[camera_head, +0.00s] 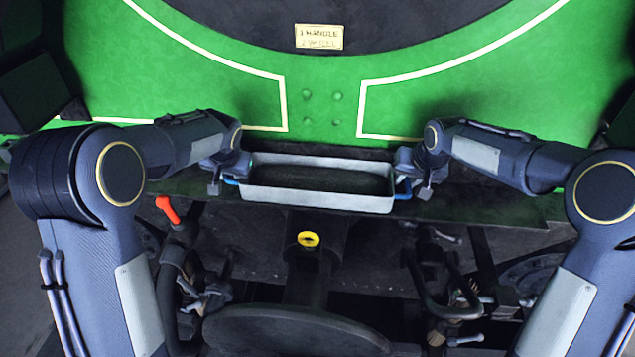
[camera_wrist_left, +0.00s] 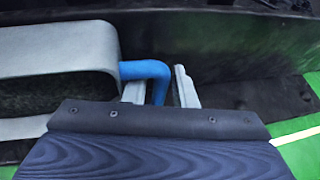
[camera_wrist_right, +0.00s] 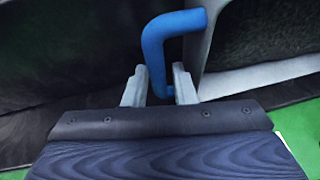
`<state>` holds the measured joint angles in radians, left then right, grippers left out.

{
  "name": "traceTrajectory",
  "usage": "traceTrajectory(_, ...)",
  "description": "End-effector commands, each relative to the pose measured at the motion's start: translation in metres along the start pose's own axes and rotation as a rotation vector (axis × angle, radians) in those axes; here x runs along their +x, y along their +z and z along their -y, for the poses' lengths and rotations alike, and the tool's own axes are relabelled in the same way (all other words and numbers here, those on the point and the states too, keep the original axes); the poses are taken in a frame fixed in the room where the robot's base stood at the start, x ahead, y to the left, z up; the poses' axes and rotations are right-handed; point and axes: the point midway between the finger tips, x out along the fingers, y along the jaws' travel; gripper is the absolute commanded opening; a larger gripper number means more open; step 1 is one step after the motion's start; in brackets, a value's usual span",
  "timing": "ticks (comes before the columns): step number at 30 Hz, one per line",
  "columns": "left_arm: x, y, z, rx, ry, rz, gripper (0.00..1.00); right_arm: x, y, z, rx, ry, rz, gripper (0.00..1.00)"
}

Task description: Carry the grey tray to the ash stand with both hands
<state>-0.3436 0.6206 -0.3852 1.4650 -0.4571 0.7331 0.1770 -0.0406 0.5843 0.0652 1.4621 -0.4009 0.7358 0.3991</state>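The grey tray (camera_head: 318,201) is long and open-topped with a dark inside. It lies level on a dark ledge below the green panel, with a blue handle at each end. My left gripper (camera_head: 224,182) is at the tray's left end. In the left wrist view, its two fingers (camera_wrist_left: 160,90) stand apart on either side of the blue handle (camera_wrist_left: 148,70). My right gripper (camera_head: 412,184) is at the right end. In the right wrist view, its fingers (camera_wrist_right: 159,88) stand apart around the other blue handle (camera_wrist_right: 155,50). I cannot make out the ash stand.
A green panel (camera_head: 220,65) with cream lines and a brass plate (camera_head: 318,37) rises behind the tray. Nearer me are a red lever (camera_head: 167,209), a yellow ring (camera_head: 308,239), pipes and a dark round seat-like disc (camera_head: 295,330).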

Motion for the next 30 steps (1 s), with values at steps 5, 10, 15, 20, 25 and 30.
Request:
traceTrajectory(5, -0.0002, -0.0001, 0.0, 0.0, 0.0, 0.0, 0.23, -0.0002, -0.0001, -0.0001, 0.0, 0.0, 0.0, 0.23)
traceTrajectory(10, -0.0003, -0.0001, 0.0, 0.0, 0.0, 0.0, 0.01, -0.0003, -0.0001, -0.0001, 0.0, 0.0, 0.0, 0.01)
traceTrajectory(15, -0.0004, -0.0001, 0.0, 0.0, 0.0, 0.0, 0.0, -0.0004, -0.0001, 0.0, 0.0, 0.0, 0.0, 0.0)
traceTrajectory(20, -0.0005, -0.0002, 0.0, 0.0, 0.0, 0.0, 0.0, -0.0004, -0.0001, 0.0, 0.0, 0.0, 0.0, 0.0)
traceTrajectory(25, -0.0006, -0.0002, 0.0001, 0.0, 0.0, 0.0, 0.0, -0.0005, -0.0001, 0.0001, 0.0, 0.0, 0.0, 0.0)
traceTrajectory(30, -0.0006, -0.0002, 0.0001, 0.0, 0.0, -0.001, 0.0, -0.0005, -0.0001, 0.0001, 0.0, 0.0, 0.0, 0.0)
